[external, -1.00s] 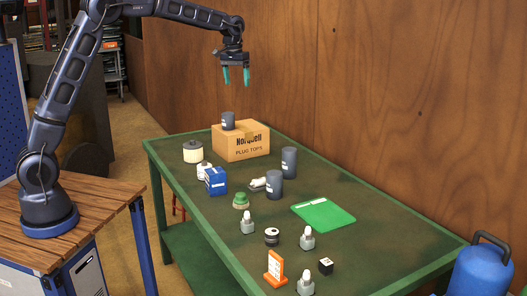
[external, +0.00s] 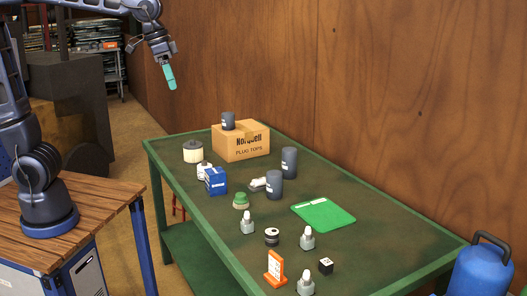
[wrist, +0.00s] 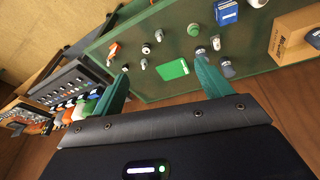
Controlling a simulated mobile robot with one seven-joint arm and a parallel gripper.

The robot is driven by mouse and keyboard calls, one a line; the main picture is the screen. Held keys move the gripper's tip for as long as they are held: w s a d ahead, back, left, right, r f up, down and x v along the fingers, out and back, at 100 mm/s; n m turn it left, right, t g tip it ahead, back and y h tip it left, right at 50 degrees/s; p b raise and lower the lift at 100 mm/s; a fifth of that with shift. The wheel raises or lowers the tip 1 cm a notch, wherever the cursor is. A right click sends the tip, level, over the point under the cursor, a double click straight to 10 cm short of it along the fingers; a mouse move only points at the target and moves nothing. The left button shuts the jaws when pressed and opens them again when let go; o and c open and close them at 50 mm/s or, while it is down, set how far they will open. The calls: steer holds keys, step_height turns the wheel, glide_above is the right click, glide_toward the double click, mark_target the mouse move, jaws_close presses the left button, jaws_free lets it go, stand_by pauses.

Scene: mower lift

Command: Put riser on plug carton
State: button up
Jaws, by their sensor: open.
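The plug carton (external: 241,145), a brown box marked "Norquell PLUG TOPS", stands at the far end of the green table. Two similar dark cylinders (external: 289,161) (external: 275,184) stand on the table right of the carton. My gripper (external: 171,84) is open and empty, high in the air left of the carton and well apart from it. In the wrist view the carton (wrist: 293,38) shows at the right edge, with the teal fingers spread.
On the green table (external: 170,160) are a cream pot (external: 193,152), a blue box (external: 215,181), a green-topped item (external: 241,201), a green folder (external: 324,214), an orange stand (external: 275,268) and several small grey-white pieces. A wooden wall (external: 420,100) runs along the table's right side.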

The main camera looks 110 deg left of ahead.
steer(key=s+d+f+m+t, duration=0.1)
steer(key=s+d+f+m, duration=0.2)
steer(key=s+d, duration=0.6)
steer(key=s+d+f+m, duration=0.3)
steer(key=s+d+f, duration=0.2)
steer(key=s+d, duration=0.4)
steer(key=shift+f+t+h, duration=0.2)
steer(key=shift+t+h, duration=0.2)
